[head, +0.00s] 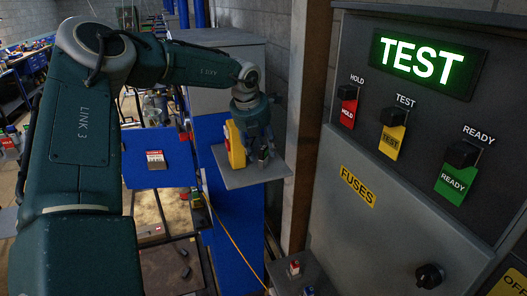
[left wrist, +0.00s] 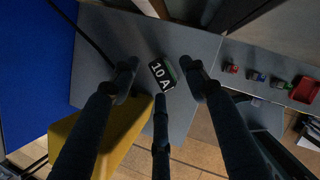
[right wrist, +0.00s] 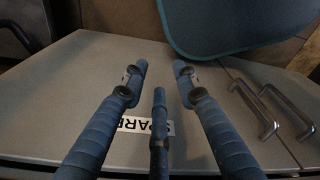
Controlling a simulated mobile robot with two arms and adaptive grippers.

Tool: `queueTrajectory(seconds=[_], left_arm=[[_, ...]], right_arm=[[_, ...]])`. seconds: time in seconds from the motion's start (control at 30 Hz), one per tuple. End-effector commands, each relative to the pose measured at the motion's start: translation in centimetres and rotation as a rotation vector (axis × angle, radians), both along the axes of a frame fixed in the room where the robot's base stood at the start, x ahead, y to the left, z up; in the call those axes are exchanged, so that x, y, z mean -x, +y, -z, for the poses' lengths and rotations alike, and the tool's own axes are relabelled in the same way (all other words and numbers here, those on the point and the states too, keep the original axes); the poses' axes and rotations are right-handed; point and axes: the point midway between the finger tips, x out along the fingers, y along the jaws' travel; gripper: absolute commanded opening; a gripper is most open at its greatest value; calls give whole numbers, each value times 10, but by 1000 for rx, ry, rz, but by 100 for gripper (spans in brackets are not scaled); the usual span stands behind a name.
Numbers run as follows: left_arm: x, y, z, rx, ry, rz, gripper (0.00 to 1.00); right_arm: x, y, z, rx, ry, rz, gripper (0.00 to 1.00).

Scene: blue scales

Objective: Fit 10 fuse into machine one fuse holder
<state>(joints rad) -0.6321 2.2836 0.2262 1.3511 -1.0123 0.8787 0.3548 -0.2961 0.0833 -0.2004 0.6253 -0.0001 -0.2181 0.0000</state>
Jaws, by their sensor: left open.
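A small fuse marked 10 A (left wrist: 162,75) lies on a grey shelf (left wrist: 105,40) in the left wrist view. My left gripper (left wrist: 160,84) is open above it, with fingers on either side of it and a third below; I cannot tell whether they touch it. In the head view the left gripper (head: 264,152) is over the same grey shelf (head: 240,179) and hides the fuse. The machine panel (head: 350,140) has a lit TEST display and a grey door marked FUSES (head: 357,186); no fuse holder shows. My right gripper (right wrist: 160,75) is open and empty in the right wrist view.
A yellow object (head: 235,146) stands on the shelf close beside the left gripper. Small coloured items and a red tray (left wrist: 306,90) sit on another grey surface at right.

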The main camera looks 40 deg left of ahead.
Motion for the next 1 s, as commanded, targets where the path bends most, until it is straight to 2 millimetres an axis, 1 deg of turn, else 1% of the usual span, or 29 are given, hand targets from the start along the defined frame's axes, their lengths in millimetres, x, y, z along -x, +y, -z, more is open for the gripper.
queueTrajectory(seconds=[0.03, 0.1, 0.3, 0.37, 0.4, 0.47, 0.53, 0.87, 1.0], left_arm=[[-1, 1, 3, 0, 3, -1, 45], [-2, 1, 7, 1, 1, -1, 45], [-3, 1, 8, 0, -1, 0, 45], [-3, 1, 8, 0, -1, 0, 35], [-3, 1, 8, 0, -1, 0, 27], [-3, 1, 8, 0, -1, 0, 15], [-3, 1, 8, 0, -1, 0, 1], [-3, 1, 7, 0, -1, 0, 0], [-4, 1, 0, -3, -4, 1, 0]], right_arm=[[-4, 0, -4, 0, -5, 0, 29], [-5, 0, -5, -1, -7, 1, 29], [0, 1, -3, -1, 1, 2, 29], [2, 1, -3, -1, 5, 2, 29], [4, 2, -3, -2, 7, 2, 29], [7, 2, -2, -2, 12, 2, 29], [10, 2, -2, -2, 15, 3, 29], [10, 4, -2, -4, 16, 4, 29], [10, 4, 2, -3, 15, 3, 29]])
